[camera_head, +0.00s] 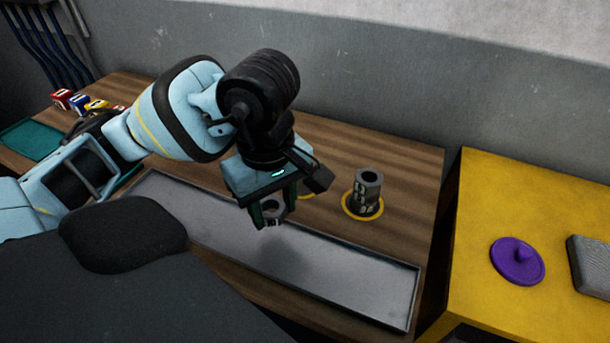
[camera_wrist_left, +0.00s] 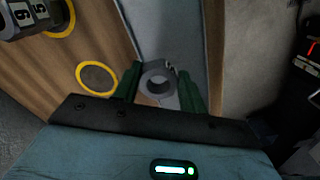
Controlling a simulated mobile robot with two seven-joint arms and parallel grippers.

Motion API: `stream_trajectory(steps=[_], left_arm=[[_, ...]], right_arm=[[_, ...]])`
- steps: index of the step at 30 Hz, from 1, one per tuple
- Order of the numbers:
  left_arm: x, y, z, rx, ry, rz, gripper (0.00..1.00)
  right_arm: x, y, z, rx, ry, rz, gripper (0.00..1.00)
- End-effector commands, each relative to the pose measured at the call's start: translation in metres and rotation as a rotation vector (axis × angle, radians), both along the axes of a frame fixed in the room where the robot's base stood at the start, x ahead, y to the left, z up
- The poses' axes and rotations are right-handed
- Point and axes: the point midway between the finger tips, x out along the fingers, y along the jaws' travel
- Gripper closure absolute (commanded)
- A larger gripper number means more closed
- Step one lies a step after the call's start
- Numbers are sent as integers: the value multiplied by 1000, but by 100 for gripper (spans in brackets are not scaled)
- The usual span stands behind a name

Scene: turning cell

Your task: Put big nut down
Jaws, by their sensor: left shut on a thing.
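The big nut (camera_head: 271,209) is a grey metal nut with a round hole and dark markings. My left gripper (camera_head: 272,208) is shut on it and holds it above the long grey tray (camera_head: 340,268), with a shadow on the tray below. In the left wrist view the nut (camera_wrist_left: 158,82) sits between the two green fingers of the left gripper (camera_wrist_left: 160,88). My right gripper is not in view.
A stack of grey nuts (camera_head: 367,190) stands in a yellow ring on the wooden table (camera_head: 410,165). Another yellow ring (camera_wrist_left: 97,78) is empty. A yellow table (camera_head: 480,200) at right holds a purple lid (camera_head: 517,260). Small coloured blocks (camera_head: 80,103) are at far left.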

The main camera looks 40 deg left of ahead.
Motion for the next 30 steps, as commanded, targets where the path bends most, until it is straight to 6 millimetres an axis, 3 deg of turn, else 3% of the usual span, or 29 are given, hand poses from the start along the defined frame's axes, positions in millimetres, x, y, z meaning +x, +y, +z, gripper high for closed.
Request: stream_trajectory(steps=[9, 15, 30], left_arm=[[69, 19, -5, -2, -2, 4, 87], [101, 28, -9, -1, -1, 1, 87], [123, 35, -11, -1, -2, 1, 87]], right_arm=[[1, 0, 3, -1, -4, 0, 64], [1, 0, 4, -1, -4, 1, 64], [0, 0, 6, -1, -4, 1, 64]])
